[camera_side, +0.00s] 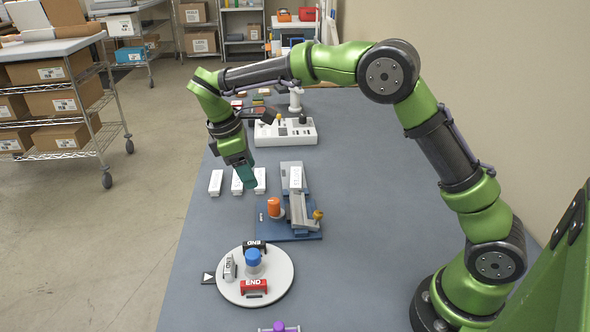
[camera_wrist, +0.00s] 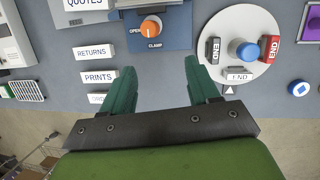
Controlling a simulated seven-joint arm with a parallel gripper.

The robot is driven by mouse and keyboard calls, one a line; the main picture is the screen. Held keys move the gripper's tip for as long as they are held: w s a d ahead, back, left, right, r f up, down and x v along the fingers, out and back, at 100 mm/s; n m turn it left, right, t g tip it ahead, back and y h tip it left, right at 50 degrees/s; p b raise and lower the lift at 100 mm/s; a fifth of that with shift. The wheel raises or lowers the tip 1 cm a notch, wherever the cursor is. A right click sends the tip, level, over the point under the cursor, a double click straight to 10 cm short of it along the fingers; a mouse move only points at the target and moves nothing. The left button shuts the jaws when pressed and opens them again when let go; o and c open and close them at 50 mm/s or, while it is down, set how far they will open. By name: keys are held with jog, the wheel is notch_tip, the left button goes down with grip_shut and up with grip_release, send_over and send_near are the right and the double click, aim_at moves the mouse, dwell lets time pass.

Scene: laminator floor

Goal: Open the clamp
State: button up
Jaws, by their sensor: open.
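The clamp knob (camera_side: 274,208) is orange and stands on a blue base (camera_side: 262,232) right of and nearer the camera than my gripper in the side view. In the wrist view the orange knob (camera_wrist: 151,26) has a white mark, with "OPEN" to its left and "CLAMP" below it. A grey press arm (camera_side: 298,212) with a brass-coloured end knob lies across the base. My gripper (camera_wrist: 160,70) is open, with teal fingers apart and nothing between them. It is above the bench, apart from the clamp knob, and also shows in the side view (camera_side: 246,178).
White labelled blocks (camera_side: 216,183) lie beside the clamp. A round white turntable (camera_side: 240,292) carries a blue knob and several END blocks. A white device (camera_side: 285,134) stands farther back.

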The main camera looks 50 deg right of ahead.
aim_at(273, 201)
jog(key=d+f+n, duration=0.1)
jog(key=d+f, duration=0.1)
jog(key=f, duration=0.2)
jog(key=d+f+n, duration=0.1)
jog(key=d+f, duration=0.1)
jog(key=f, duration=0.3)
jog(key=s+d+f+n, duration=0.1)
jog(key=d+f, duration=0.1)
jog(key=f, duration=0.2)
jog(key=shift+d+f+g+h, duration=0.15)
jog(key=shift+d+g+h, duration=0.15)
jog(key=shift+h, duration=0.1)
jog(key=c, duration=1)
